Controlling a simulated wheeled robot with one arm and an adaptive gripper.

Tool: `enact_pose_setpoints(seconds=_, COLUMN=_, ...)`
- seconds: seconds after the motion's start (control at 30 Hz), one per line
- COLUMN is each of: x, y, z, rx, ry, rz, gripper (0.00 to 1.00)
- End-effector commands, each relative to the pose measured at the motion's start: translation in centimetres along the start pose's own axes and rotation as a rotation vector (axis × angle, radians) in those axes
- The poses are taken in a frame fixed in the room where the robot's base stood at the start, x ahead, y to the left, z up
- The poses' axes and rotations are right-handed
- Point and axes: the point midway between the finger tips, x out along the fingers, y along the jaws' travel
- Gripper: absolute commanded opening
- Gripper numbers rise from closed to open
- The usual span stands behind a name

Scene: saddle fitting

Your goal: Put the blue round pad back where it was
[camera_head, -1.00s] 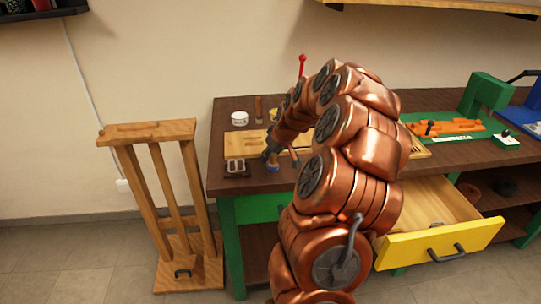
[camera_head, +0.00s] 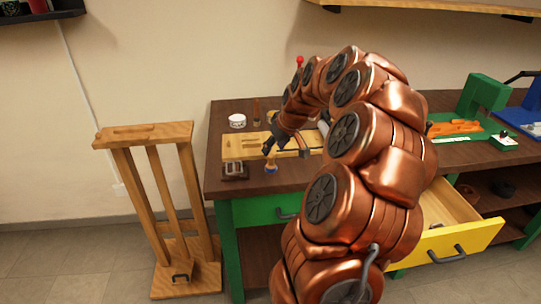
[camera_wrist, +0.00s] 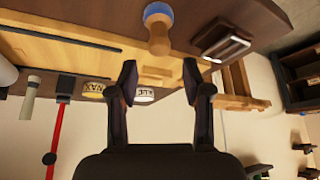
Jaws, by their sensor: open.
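The blue round pad (camera_head: 271,169) is at the front edge area of the brown workbench, with a short wooden handle above it in the head view.
A metal buckle-like piece (camera_head: 235,170) lies left of the pad. A light wooden board (camera_head: 236,147) lies behind, with a white tin (camera_head: 237,121) beyond. A wooden stand (camera_head: 150,132) is at the left. A yellow-fronted drawer (camera_head: 440,243) stands open at the right.

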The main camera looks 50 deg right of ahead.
Motion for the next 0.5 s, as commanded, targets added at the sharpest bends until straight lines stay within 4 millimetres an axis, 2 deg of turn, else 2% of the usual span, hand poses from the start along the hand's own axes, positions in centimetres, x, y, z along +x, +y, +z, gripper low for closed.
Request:
enact_pose_setpoints(seconds=0.2, x=-3.6, y=0.1, z=-0.1, rx=0.0, ry=0.005, rz=0.004, gripper=0.49)
enact_pose_setpoints(seconds=0.33, x=-4.8, y=0.1, z=0.0, rx=0.0, ry=0.002, rz=0.002, gripper=0.49)
enact_pose_setpoints(seconds=0.5, x=-5.5, y=0.0, z=0.0, rx=0.001, ry=0.002, rz=0.001, gripper=0.49)
